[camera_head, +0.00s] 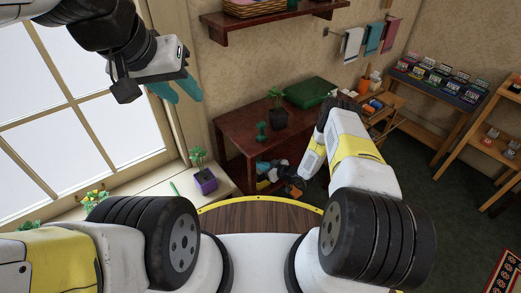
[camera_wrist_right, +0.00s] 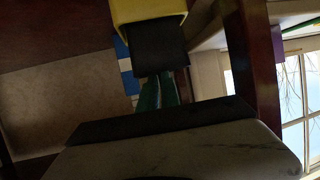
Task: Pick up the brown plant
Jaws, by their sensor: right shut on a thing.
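A leafy plant in a dark, brownish-black pot (camera_head: 278,118) stands upright on the reddish-brown table; it is the nearest match to a brown plant. My right gripper (camera_head: 264,167) is low beside the table, at the height of its lower shelf, below and apart from that plant.
The reddish-brown table (camera_head: 237,121) also carries a green box (camera_head: 310,92) and a small green dumbbell-shaped thing (camera_head: 262,132). A purple-potted plant (camera_head: 205,182) stands on the windowsill. A wall shelf (camera_head: 270,21) hangs above.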

